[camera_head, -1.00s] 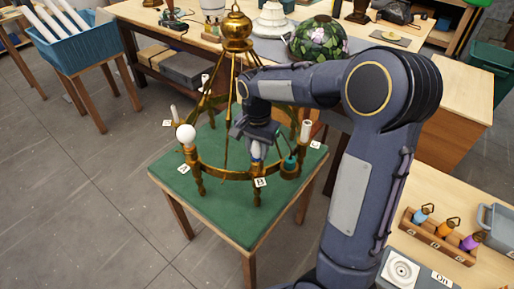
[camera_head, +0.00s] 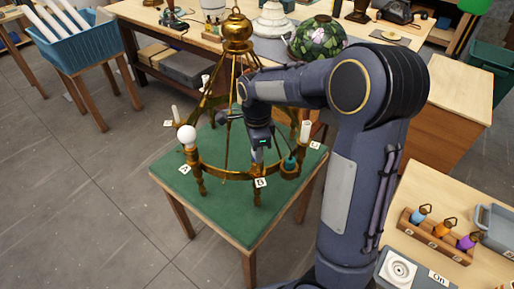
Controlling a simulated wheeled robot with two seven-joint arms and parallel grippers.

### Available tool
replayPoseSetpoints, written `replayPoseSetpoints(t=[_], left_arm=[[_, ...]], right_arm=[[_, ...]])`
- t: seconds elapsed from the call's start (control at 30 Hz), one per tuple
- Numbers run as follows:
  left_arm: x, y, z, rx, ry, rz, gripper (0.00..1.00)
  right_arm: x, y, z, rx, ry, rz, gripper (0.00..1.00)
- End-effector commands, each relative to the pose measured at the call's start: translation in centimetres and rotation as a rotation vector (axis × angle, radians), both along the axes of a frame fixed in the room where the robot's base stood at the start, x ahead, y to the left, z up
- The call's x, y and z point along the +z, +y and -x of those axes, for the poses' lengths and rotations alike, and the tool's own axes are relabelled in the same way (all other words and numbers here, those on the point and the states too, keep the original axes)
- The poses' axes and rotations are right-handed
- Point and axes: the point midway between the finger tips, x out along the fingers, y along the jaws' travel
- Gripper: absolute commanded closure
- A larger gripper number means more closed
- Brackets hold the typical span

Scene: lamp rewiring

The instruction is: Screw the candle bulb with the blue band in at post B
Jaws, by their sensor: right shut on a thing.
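The brass chandelier (camera_head: 236,46) stands on a green-topped table (camera_head: 235,220). Post B (camera_head: 258,190) is at the front of its ring, with the label B (camera_head: 260,183) on it. My right gripper (camera_head: 258,151) is directly above post B, pointing down. It is shut on a small pale thing just over the post, which I take to be the candle bulb (camera_head: 257,157). The fingers mostly hide it, and I cannot make out its blue band or whether it touches the socket. My left gripper is not in view.
Post A carries a white globe bulb (camera_head: 187,134). A white candle sleeve (camera_head: 305,130) stands near label C (camera_head: 315,145). A teal object (camera_head: 290,162) sits on the ring right of B. A wooden rack (camera_head: 435,237) with coloured items is at right, near the On plate (camera_head: 437,278).

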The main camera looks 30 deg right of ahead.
Motion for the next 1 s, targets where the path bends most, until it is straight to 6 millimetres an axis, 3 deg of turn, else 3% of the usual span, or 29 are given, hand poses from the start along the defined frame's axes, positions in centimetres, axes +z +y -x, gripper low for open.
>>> replayPoseSetpoints(t=[0.2,0.3,0.57,0.6,0.77,1.0], left_arm=[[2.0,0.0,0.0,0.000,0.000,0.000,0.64],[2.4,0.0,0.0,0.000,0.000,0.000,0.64],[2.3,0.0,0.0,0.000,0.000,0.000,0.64],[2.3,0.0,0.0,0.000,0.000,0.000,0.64],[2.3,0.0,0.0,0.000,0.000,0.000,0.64],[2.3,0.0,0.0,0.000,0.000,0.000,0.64]], right_arm=[[0.4,0.0,0.0,-0.415,0.001,0.002,0.93],[0.2,0.0,-0.1,-0.529,-0.001,0.001,0.93],[0.0,-0.1,-0.1,-0.567,-0.002,0.000,0.93],[0.0,-0.1,-0.1,-0.566,-0.002,0.000,0.67],[0.0,-0.1,-0.1,-0.565,-0.001,-0.001,0.46],[0.0,0.0,0.0,-0.563,0.001,0.000,0.44]])
